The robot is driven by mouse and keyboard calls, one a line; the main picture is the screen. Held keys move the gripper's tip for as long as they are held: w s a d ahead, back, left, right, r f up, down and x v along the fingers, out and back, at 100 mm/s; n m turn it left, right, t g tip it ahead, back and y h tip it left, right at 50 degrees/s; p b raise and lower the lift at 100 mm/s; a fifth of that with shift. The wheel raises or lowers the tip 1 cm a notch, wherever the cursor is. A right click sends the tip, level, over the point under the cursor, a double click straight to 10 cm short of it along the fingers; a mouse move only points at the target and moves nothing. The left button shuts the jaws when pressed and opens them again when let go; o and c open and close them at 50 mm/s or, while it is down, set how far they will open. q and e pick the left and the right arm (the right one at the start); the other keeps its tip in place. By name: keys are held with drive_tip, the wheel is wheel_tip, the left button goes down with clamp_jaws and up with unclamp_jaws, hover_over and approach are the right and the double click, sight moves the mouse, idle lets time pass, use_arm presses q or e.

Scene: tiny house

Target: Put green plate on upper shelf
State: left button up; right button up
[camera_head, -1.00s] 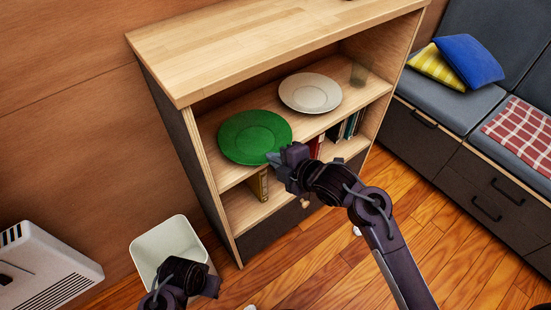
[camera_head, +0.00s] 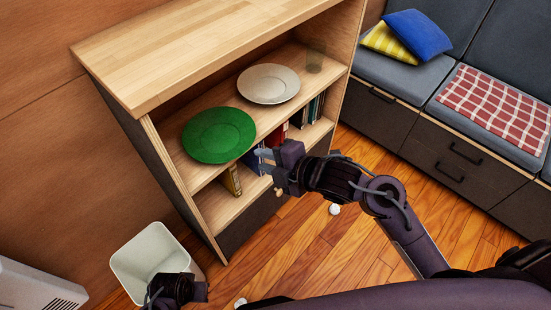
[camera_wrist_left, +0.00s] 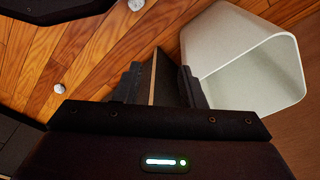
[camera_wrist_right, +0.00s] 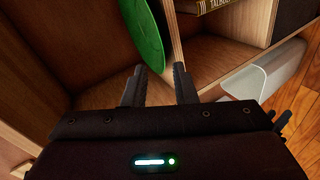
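The green plate (camera_head: 219,135) lies on the upper open shelf (camera_head: 285,117) of the wooden bookcase, at its left end. Its front rim reaches over the shelf's front edge. My right gripper (camera_head: 264,164) is open and empty, in front of the bookcase, just right of and below the plate, with a gap between them. In the right wrist view the plate (camera_wrist_right: 145,35) shows beyond the left finger, and nothing is between the fingers. My left gripper (camera_head: 152,296) is low by the white bin; the left wrist view shows its fingers (camera_wrist_left: 162,85) apart and empty.
A white plate (camera_head: 268,84) and a clear glass (camera_head: 315,60) stand on the same shelf, to the right. Books (camera_head: 232,180) stand on the shelf below. A white bin (camera_head: 150,255) stands on the floor at left. A grey bench (camera_head: 410,75) is at right.

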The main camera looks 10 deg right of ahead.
drive_tip(key=s+d+f+m+g+h, duration=0.2)
drive_tip(key=d+f+m+h, duration=0.15)
drive_tip(key=f+m, duration=0.4)
drive_tip(key=s+d+f+m+g+h, duration=0.1)
drive_tip(key=s+d+f+m+h, duration=0.3)
drive_tip(key=f, duration=0.6)
use_arm(q)
drive_tip(key=shift+a+f, duration=0.15)
drive_tip(key=shift+f, duration=0.55)
use_arm(e)
drive_tip(key=s+d+f+m+g, duration=0.2)
drive_tip(key=s+f+m+g, duration=0.3)
drive_tip(key=s+f+m, duration=0.4)
drive_tip(key=s+f, duration=0.3)
drive_tip(key=f, duration=0.1)
drive_tip(key=shift+f+g, duration=0.3)
drive_tip(key=shift+f, duration=0.1)
use_arm(q)
drive_tip(key=shift+s, duration=0.1)
